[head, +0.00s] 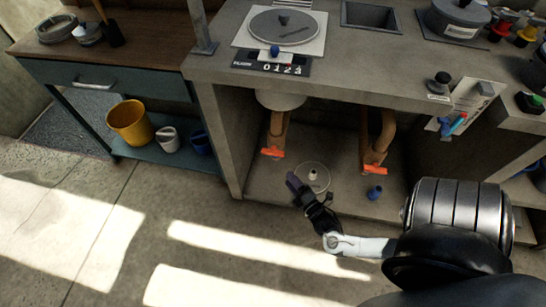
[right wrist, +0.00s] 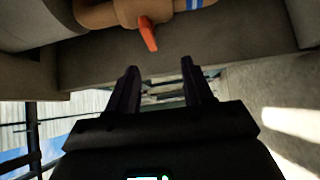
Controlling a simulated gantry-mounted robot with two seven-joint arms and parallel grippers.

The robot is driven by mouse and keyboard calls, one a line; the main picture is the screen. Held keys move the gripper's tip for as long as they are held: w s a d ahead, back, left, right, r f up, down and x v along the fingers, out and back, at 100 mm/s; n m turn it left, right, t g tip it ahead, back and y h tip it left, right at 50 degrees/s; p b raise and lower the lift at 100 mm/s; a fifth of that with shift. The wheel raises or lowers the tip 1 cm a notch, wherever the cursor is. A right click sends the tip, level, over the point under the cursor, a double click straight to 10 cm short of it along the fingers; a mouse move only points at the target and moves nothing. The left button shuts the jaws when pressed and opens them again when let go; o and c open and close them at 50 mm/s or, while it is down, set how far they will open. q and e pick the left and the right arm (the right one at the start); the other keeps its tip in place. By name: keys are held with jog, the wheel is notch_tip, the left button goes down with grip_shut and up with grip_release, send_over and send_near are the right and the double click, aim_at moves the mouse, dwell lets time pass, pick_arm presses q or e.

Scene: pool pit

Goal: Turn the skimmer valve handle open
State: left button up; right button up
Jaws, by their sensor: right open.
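Two orange valve handles sit on brown pipes under the counter: a left one (head: 272,152) and a right one (head: 374,169). I cannot tell from the head view which is the skimmer valve. My right gripper (head: 293,182) is low in front of the opening, below and a little right of the left handle, apart from both. In the right wrist view my right gripper (right wrist: 160,68) is open and empty. An orange handle (right wrist: 148,34) stands beyond its fingertips, on a brown pipe (right wrist: 130,12) with blue stripes. My left gripper is not in view.
A pale round disc (head: 314,176) with a knob lies on the floor close to the gripper. A small blue object (head: 374,193) stands to its right. The counter edge (head: 330,85) overhangs the pipes. A yellow bucket (head: 128,123) is on the left shelf.

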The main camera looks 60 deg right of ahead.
aim_at(275, 155)
jog(key=b+x, duration=0.1)
jog(key=x, duration=0.3)
jog(key=r+b+x, duration=0.1)
jog(key=b+x, duration=0.1)
jog(key=x, duration=0.1)
jog(key=r+b+x, duration=0.1)
jog(key=x, duration=0.3)
jog(key=shift+w+d, duration=0.15)
jog(key=shift+d, duration=0.3)
pick_arm(q)
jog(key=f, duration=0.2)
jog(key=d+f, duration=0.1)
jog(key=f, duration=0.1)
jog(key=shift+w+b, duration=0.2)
jog(key=shift+b, duration=0.15)
pick_arm(e)
jog(key=shift+w, duration=0.2)
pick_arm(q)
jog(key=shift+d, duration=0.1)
pick_arm(e)
jog(key=shift+d, duration=0.1)
